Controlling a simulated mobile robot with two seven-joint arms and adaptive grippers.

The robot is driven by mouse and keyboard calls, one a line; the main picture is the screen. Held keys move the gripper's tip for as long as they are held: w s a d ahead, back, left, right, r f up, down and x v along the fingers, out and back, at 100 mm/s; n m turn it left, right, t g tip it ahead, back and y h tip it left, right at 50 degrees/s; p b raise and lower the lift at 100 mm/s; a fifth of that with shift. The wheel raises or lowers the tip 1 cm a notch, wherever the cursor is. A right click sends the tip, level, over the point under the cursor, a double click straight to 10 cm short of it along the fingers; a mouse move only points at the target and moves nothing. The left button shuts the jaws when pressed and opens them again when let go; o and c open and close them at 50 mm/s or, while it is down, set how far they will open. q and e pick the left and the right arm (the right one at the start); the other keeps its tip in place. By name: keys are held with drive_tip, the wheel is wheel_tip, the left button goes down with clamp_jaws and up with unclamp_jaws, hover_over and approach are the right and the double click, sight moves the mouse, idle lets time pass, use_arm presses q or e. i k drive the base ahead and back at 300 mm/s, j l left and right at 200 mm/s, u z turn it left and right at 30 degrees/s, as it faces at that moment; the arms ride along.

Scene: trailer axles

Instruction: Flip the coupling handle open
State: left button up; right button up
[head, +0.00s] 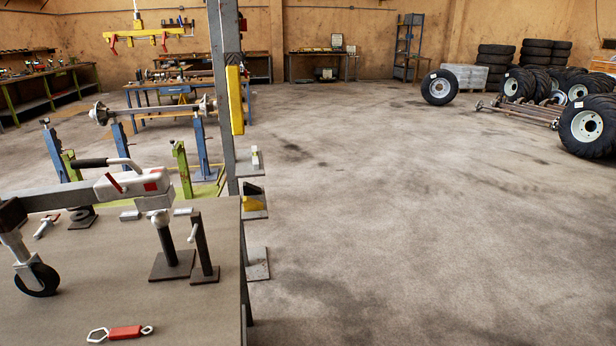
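The trailer coupling (135,187) is a white-grey body with red marks, at the end of a dark drawbar (50,198) that comes in from the left above the workbench. Its coupling handle (122,162) is a light curved lever over the top of the body. The handle's black grip (90,163) points left, back along the drawbar, with a gap between the grip and the bar. The coupling's front sits over a dark post (166,243) on a square base plate. Neither of my grippers is in view.
The workbench (180,315) also carries a jockey wheel (37,279), a post with a small T-handle (204,250) and a red-handled tool (125,332). A grey upright column (226,100) stands just beyond the bench's right edge. The floor (430,220) to the right is clear.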

sight(105, 163)
drive_tip(key=u, duration=1.25)
